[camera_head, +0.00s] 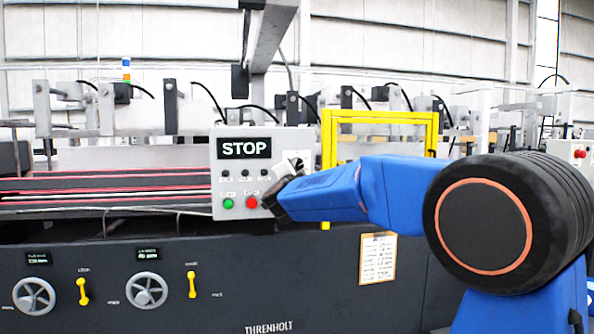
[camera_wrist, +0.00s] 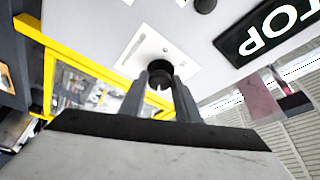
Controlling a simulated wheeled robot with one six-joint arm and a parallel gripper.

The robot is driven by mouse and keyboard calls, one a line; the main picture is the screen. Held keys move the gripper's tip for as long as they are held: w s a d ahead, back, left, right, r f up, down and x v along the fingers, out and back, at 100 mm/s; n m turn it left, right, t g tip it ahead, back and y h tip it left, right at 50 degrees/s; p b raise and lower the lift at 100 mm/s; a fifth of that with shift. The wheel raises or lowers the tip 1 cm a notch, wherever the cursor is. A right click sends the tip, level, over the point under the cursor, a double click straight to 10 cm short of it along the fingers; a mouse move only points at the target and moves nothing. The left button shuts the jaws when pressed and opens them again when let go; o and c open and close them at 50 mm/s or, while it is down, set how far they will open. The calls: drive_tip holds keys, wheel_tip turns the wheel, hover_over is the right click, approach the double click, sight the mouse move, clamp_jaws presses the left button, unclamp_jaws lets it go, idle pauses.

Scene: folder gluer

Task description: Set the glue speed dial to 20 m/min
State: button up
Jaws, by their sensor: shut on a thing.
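The control panel (camera_head: 226,206) is a light grey box with a black STOP display (camera_head: 244,148). The display also shows at the upper right of the wrist view (camera_wrist: 265,30). The glue speed dial (camera_wrist: 157,71) is a dark round knob on a white scale plate (camera_wrist: 142,50), seen between my fingers in the wrist view. My gripper (camera_wrist: 161,88) is shut on the dial, one finger on each side. In the head view my gripper (camera_head: 284,192) is at the panel's right side and hides the dial. I cannot read the scale or the dial's setting.
Green (camera_head: 228,203) and red (camera_head: 252,202) buttons and small black knobs sit just left of my gripper. A yellow frame (camera_head: 327,140) stands right of the panel. Two handwheels (camera_head: 146,291) and yellow levers (camera_head: 192,284) are on the dark machine front below.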

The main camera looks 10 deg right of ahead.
idle(0.4)
drive_tip(key=o, duration=1)
drive_tip(key=shift+o, duration=0.2)
drive_tip(key=shift+s, duration=0.15)
drive_tip(key=v, duration=1.7)
drive_tip(key=shift+s, duration=0.1)
drive_tip(key=s+d+f+n+g+y, duration=0.2)
drive_tip(key=s+d+f+n+g, duration=0.2)
drive_tip(key=s+f, duration=0.7)
drive_tip(key=s+d+f+n+g+y, duration=0.2)
drive_tip(key=s+d+f+n+g, duration=0.3)
drive_tip(key=s+f, duration=0.6)
drive_tip(key=s+d+f+n+g+y, duration=0.3)
drive_tip(key=s+d+f+n+g, duration=0.2)
drive_tip(key=s+f, duration=0.6)
drive_tip(key=s+n, duration=0.2)
drive_tip(key=s, duration=0.5)
